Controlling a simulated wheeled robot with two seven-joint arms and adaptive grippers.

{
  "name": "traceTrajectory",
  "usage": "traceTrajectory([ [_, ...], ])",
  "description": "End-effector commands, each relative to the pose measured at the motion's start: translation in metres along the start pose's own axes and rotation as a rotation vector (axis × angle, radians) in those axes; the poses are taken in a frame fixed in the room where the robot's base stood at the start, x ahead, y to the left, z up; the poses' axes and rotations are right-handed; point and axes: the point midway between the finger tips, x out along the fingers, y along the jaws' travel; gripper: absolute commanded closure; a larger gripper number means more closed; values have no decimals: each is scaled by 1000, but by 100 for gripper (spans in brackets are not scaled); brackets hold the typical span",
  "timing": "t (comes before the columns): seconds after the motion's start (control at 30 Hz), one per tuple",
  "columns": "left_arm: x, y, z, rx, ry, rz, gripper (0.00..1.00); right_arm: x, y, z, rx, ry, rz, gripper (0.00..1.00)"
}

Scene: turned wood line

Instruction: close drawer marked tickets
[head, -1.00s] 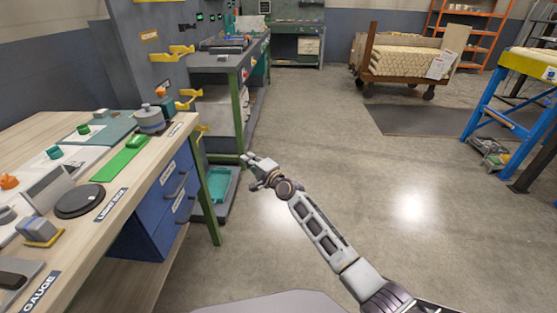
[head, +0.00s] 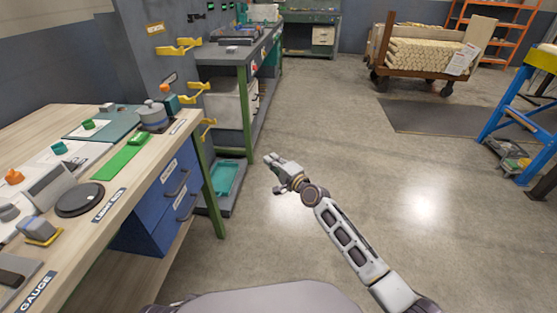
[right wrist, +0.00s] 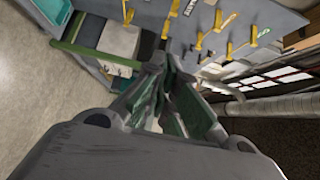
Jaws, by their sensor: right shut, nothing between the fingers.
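The blue drawer unit (head: 145,226) hangs under the right end of the wooden workbench. It has an upper drawer with a dark handle (head: 177,183) and a lower drawer with a dark handle (head: 186,208). Each front has a small white label, too small to read, so I cannot tell which says tickets. Both fronts look nearly flush; any small gap is unclear. My right gripper (head: 270,159) is shut and empty, over open floor to the right of the drawers, touching nothing. Its fingers also show in the right wrist view (right wrist: 165,75). My left gripper is out of view.
The workbench top (head: 132,179) carries a green block, a dark disc and several other parts. A green bench leg (head: 213,197) stands just right of the drawers.

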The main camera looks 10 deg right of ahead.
Motion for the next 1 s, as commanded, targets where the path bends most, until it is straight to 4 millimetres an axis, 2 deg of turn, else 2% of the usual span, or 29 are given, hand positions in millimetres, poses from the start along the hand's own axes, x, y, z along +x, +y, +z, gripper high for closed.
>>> traceTrajectory([
  [0.4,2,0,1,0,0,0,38,-13,0,-13,-1,-1,-1,100],
  [1.0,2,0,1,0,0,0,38,-13,0,-14,-7,-1,0,100],
])
